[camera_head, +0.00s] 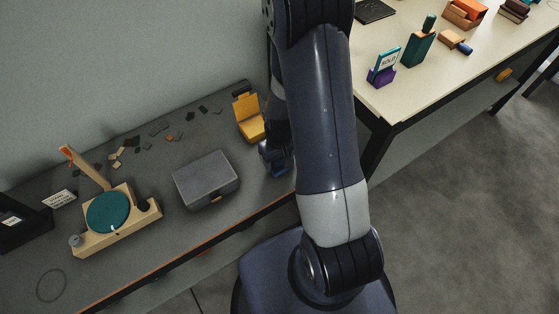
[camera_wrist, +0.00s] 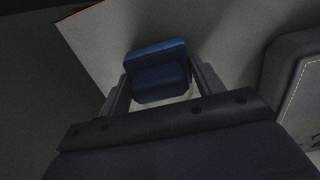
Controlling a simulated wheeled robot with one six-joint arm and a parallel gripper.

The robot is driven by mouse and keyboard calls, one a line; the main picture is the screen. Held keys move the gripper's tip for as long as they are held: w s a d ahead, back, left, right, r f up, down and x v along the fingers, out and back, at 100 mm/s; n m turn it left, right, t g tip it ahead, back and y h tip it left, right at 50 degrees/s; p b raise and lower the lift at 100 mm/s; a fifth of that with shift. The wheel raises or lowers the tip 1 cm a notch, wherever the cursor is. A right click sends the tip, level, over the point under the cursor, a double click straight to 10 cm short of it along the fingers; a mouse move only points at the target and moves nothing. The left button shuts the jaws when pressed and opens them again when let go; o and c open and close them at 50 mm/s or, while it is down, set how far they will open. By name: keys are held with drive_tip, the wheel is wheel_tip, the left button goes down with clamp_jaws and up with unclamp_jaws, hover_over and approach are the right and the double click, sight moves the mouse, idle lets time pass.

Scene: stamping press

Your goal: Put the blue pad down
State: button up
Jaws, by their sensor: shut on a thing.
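The blue pad (camera_wrist: 158,72) is between the two fingers of my gripper (camera_wrist: 160,88) in the wrist view, and the fingers are shut on it. In the head view a small blue part of the pad (camera_head: 279,170) shows below my gripper (camera_head: 274,155), beside my arm link and near the front edge of the grey bench (camera_head: 215,225). My arm hides part of the gripper. I cannot tell whether the pad touches the bench top.
A grey case (camera_head: 206,178) lies left of my gripper. A yellow holder (camera_head: 249,118) stands just behind it. A wooden press with a round teal plate (camera_head: 110,211) is further left. Small chips (camera_head: 160,128) lie at the back. A pale table (camera_head: 400,105) stands at right.

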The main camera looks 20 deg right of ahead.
drive_tip(key=shift+f, duration=0.35)
drive_tip(key=shift+f, duration=0.1)
drive_tip(key=shift+f, duration=0.15)
drive_tip(key=o, duration=0.9)
wheel_tip(320, 180, up, 12)
drive_tip(key=shift+r+p, duration=0.25)
drive_tip(key=shift+p, duration=1)
drive_tip(key=shift+f, duration=0.1)
drive_tip(key=shift+f+b, duration=1)
drive_tip(key=shift+f, duration=3.8)
